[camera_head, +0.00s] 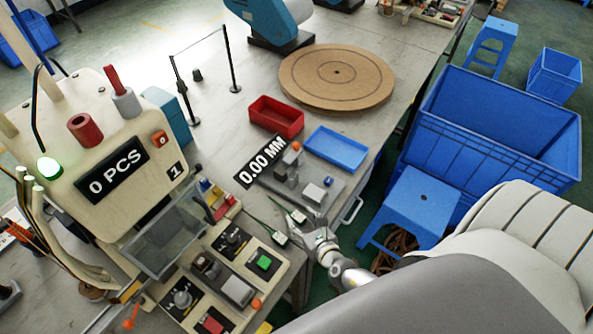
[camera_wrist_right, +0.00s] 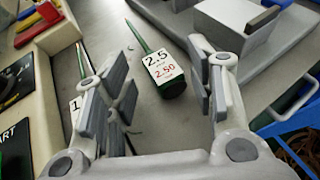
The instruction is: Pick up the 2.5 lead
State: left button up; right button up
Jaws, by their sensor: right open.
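The 2.5 lead (camera_wrist_right: 165,68) is a dark green lead with a thin pointed end and a white tag reading "2.5" and "2.50". It lies on the grey table, and in the head view its white tag (camera_head: 297,216) shows just beyond my right gripper (camera_head: 308,232). In the wrist view my right gripper (camera_wrist_right: 160,95) is open and empty, with the 2.5 lead ahead between its two fingers, nearer the right one. I see no contact. My left gripper is not in view.
Another tagged lead (camera_head: 280,238) lies to the left, partly hidden by a finger in the wrist view. A grey measuring device with a "0.00 MM" display (camera_head: 262,161) stands close on the far side. The control panel (camera_head: 240,270) is to the left. A blue stool (camera_head: 423,205) stands right of the table.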

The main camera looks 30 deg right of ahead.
aim_at(285, 208)
jog(key=shift+x, duration=1.35)
jog(key=shift+s, duration=0.1)
jog(key=c, duration=1)
